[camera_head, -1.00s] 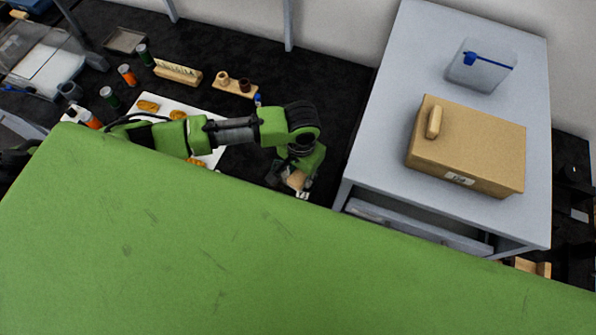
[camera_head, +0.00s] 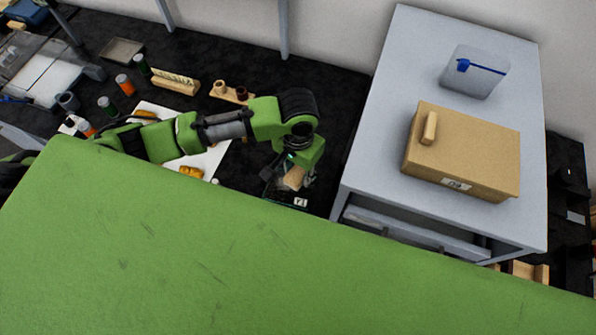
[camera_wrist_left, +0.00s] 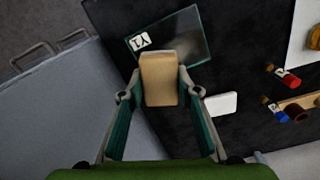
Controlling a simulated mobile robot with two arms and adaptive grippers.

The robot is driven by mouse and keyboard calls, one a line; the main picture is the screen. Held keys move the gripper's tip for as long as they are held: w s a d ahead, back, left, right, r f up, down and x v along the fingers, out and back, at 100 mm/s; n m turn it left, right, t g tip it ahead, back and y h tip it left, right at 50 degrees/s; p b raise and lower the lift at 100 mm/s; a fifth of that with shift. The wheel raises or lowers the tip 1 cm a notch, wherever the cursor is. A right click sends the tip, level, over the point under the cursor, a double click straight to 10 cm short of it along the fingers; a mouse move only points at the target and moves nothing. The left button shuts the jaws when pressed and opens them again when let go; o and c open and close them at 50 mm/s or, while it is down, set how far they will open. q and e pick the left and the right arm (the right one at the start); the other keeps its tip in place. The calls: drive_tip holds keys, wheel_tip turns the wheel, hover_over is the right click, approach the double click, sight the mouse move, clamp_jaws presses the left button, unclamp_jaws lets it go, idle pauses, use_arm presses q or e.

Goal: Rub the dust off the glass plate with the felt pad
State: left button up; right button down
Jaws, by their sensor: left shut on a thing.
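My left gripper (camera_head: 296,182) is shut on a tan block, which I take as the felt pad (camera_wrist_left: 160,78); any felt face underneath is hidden. In the left wrist view my two fingers (camera_wrist_left: 160,92) press its sides. The glass plate (camera_wrist_left: 188,36) is a clear, dark-looking rectangle with a white label marked Y1 in one corner. The pad covers part of its near edge; I cannot tell whether they touch. In the head view the plate (camera_head: 273,192) is partly hidden by the gripper and my green body. My right gripper is in neither view.
A small white block (camera_wrist_left: 221,104) lies on the black surface near the plate. A wooden holder (camera_head: 231,93) and a white sheet (camera_head: 213,161) with orange-brown items lie farther left. A grey table (camera_head: 375,150) with a cardboard box (camera_head: 465,155) stands at right.

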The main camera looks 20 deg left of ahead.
use_arm(q)
drive_tip(key=shift+r, duration=1.5)
drive_tip(key=shift+f, duration=0.1)
